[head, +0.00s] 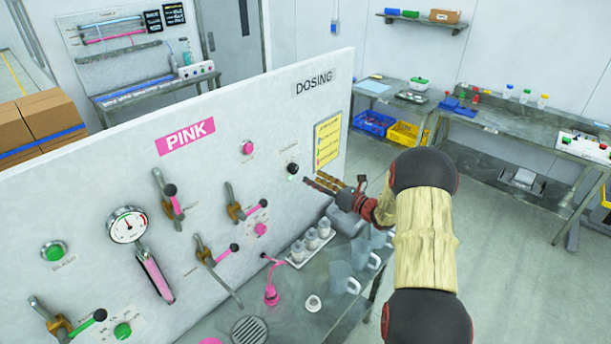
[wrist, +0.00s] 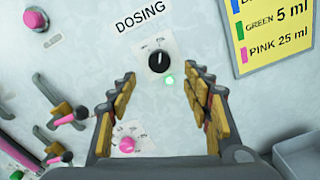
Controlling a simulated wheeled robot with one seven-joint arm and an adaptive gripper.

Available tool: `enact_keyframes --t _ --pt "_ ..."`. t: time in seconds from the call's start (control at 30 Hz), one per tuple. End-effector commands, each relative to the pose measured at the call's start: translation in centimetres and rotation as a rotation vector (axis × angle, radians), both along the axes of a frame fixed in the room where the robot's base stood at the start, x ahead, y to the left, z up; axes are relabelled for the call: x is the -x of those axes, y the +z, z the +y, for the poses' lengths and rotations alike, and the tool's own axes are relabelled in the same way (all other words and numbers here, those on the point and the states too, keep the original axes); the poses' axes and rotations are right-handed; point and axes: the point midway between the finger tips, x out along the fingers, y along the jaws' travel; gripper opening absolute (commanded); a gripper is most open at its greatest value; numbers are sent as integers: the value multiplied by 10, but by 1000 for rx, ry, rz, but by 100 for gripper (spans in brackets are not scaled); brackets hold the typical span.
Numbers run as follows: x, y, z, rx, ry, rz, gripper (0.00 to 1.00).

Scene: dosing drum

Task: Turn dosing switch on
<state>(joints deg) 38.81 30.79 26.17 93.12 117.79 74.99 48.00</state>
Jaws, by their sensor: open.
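The dosing switch (wrist: 159,62) is a round black knob on a small white label plate, under the word DOSING on the white panel. Its light mark points nearly straight up in the wrist view. A green light (wrist: 169,80) glows just below right of it. The switch also shows in the head view (head: 293,168), left of my gripper. My gripper (head: 317,182) is open and empty, facing the panel. In the wrist view its two fingers (wrist: 165,85) stand on either side below the knob, apart from it as far as I can tell.
A yellow dose sign (head: 327,140) is right of the switch. A pink button (head: 248,148), a pink knob (head: 260,229) and lever valves (head: 235,208) are on the panel to the left. Jugs (head: 343,278) and small cups (head: 311,238) stand on the bench below.

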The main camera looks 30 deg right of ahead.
Motion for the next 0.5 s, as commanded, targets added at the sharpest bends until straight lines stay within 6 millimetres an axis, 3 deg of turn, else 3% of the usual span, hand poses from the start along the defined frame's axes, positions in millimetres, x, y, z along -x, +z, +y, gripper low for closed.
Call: enact_keyframes --t 0.2,0.5 --pt "30 -1 -11 -1 -1 2 50" --pt "39 -1 -14 -1 1 1 50"
